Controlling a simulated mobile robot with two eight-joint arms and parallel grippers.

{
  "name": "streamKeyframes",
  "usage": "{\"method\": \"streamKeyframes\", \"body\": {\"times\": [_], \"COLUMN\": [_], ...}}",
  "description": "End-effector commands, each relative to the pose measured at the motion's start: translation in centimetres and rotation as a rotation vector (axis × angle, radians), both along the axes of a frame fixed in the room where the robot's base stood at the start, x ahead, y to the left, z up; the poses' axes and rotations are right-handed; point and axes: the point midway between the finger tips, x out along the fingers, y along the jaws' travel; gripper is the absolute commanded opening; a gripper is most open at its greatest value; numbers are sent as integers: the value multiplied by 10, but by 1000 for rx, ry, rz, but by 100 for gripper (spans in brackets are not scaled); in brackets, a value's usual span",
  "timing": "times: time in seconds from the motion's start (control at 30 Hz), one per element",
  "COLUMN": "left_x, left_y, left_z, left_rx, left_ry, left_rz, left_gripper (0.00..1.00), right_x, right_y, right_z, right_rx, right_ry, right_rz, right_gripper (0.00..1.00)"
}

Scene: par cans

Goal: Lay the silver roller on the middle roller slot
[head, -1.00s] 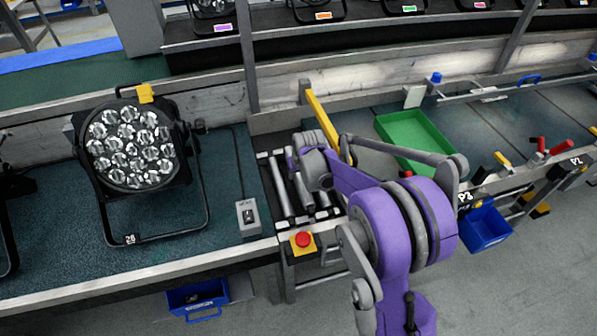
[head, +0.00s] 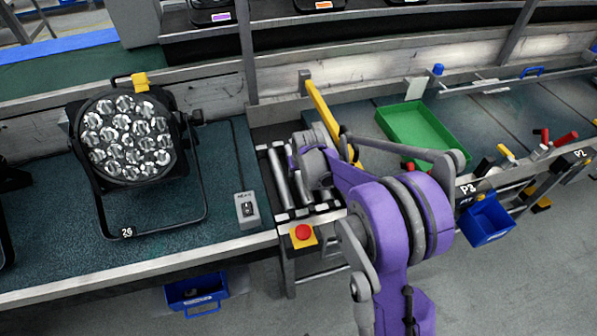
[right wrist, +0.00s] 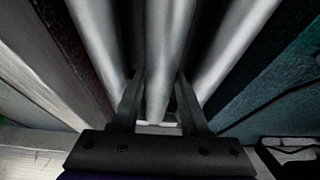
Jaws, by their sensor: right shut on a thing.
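The silver roller (right wrist: 165,55) lies between the two fingers of my right gripper (right wrist: 158,82) in the right wrist view. The fingers are shut on its sides, and it runs lengthwise between two neighbouring silver rollers. In the head view my right gripper (head: 314,170) is low over the roller section (head: 284,217) of the bench, and its wrist covers part of the rollers. Whether the held roller rests in the middle slot or hangs just above it, I cannot tell. My left gripper is out of view.
A red stop button on a yellow box (head: 303,236) sits at the front of the roller section. A par can (head: 127,140) and a grey switch box (head: 247,209) stand to the left. A yellow bar (head: 325,112) and a green tray (head: 421,133) are to the right.

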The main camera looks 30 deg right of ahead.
Motion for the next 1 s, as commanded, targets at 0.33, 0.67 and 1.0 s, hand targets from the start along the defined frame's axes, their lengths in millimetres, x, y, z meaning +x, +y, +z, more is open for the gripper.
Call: {"method": "streamKeyframes", "body": {"times": [0.33, 0.67, 1.0], "left_x": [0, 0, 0], "left_y": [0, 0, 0], "left_z": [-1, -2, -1], "left_rx": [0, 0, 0], "left_ry": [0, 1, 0], "left_rz": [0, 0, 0], "left_gripper": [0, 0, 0], "right_x": [-1, -1, -1], "right_y": [0, 0, 0], "right_z": [0, 0, 0], "right_rx": [0, 0, 0], "right_ry": [0, 0, 0], "right_rz": [0, 0, 0], "right_gripper": [0, 0, 80]}}
